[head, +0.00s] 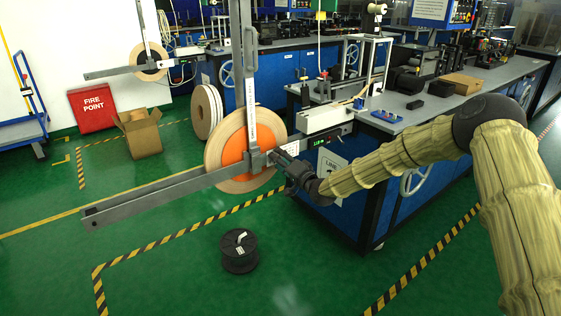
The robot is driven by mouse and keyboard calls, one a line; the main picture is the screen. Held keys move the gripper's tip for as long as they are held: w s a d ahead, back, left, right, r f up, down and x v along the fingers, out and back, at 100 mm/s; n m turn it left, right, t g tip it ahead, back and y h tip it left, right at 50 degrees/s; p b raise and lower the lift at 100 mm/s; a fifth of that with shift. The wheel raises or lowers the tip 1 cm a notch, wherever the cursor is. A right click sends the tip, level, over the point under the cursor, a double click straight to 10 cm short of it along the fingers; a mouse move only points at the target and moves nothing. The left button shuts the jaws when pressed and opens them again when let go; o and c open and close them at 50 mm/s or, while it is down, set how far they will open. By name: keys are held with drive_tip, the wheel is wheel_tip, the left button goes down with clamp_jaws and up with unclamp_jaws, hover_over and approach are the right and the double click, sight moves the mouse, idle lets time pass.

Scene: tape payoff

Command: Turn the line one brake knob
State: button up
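The line one payoff reel (226,139), a large tan tape roll with an orange core, hangs on a grey frame beside the blue bench. A grey bracket (254,161) sits at its hub, where the upright bar meets the long horizontal arm. My gripper (277,160) is at the right side of this hub, reached in from the right by my arm in its tan sleeve. I cannot pick out the brake knob; the gripper's dark fingers cover that spot. The fingers are too small to tell whether they are open, shut or touching a knob.
The blue bench (345,185) with a grey top stands behind my arm. The horizontal bar (150,196) juts out left over the green floor. A black spool (239,251) lies on the floor. A cardboard box (140,135) and red fire box (92,108) stand at left.

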drive_tip(key=v, duration=1.2)
idle(0.3)
